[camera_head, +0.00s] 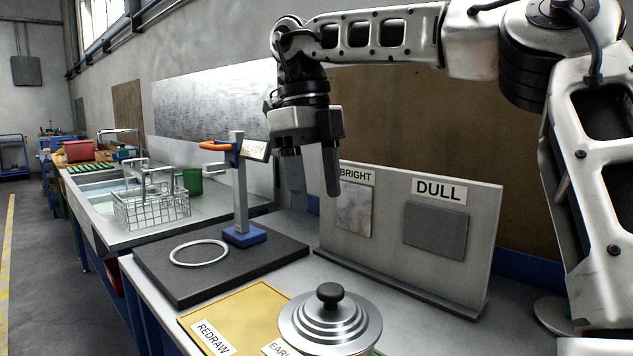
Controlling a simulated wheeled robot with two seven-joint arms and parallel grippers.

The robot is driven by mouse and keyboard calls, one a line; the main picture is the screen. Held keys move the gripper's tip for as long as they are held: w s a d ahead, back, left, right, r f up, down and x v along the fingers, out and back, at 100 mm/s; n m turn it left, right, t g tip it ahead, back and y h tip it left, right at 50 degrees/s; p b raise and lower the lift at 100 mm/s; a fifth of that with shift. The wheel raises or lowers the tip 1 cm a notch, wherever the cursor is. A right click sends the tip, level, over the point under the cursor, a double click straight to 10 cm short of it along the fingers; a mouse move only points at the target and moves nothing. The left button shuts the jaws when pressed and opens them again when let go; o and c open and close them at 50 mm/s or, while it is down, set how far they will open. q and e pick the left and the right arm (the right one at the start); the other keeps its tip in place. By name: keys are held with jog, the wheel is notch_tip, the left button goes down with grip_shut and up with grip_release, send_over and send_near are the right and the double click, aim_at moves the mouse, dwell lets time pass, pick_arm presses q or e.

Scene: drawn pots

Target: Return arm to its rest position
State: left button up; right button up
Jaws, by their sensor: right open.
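My right arm comes in from the right side of the head view. Its gripper (312,178) points down with its two fingers apart and nothing between them. It hangs in front of the left end of the upright sample board (470,255), above the bench. Below it, toward the front, a silver lidded pot (330,322) with a black knob stands partly over a yellow mat (240,312). The pot is apart from the gripper. My left gripper does not show.
A wire basket (150,208) sits by the sink at left. The board carries labels BRIGHT and DULL.

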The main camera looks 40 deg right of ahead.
aim_at(330, 288)
jog(key=shift+f, duration=0.1)
dwell(0.3)
jog(key=f, duration=0.5)
jog(key=s+f, duration=0.1)
jog(key=f, duration=0.4)
jog(key=s+f, duration=0.1)
jog(key=f, duration=0.4)
jog(key=shift+s+d+f, duration=0.2)
jog(key=shift+d+f, duration=0.15)
jog(key=shift+f, duration=0.05)
jog(key=shift+r, duration=0.2)
jog(key=shift+w+r+b, duration=0.1)
jog(key=shift+b, duration=0.2)
